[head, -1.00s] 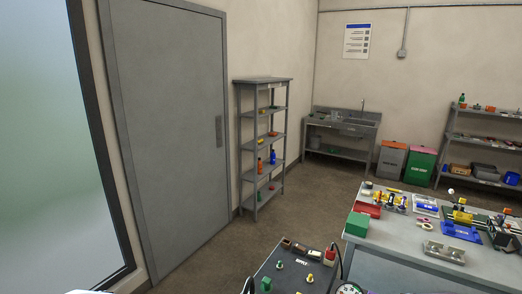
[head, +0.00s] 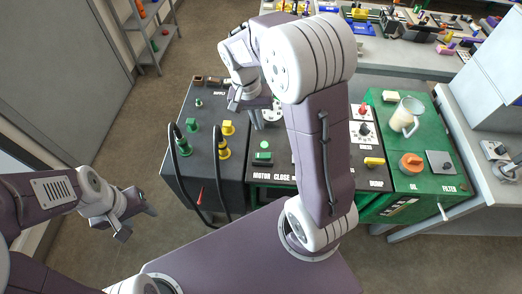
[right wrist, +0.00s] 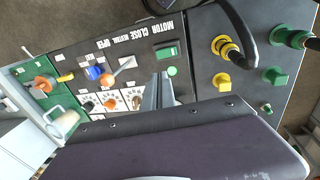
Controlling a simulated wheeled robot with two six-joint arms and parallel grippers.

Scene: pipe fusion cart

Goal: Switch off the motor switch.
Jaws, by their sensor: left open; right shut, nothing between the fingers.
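The motor switch is a green rocker (head: 263,158) on the dark panel above the word MOTOR, with a round green lamp (head: 264,145) beside it. In the right wrist view the green switch (right wrist: 167,50) and lamp (right wrist: 172,71) show clearly. I cannot tell which way the rocker is set. My right gripper (head: 236,105) is shut and empty, raised above the cart. In the right wrist view its fingers (right wrist: 158,88) point toward the lamp and switch, apart from them. My left gripper (head: 138,222) is open and empty, left of the cart over the floor.
Yellow and green plugs with black cables (head: 222,150) stand left of the switch. A lever (right wrist: 125,66) and dials lie on the panel's other side. A green section holds a jug (head: 406,116) and an orange knob (head: 411,162). My right arm hides the panel's middle in the head view.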

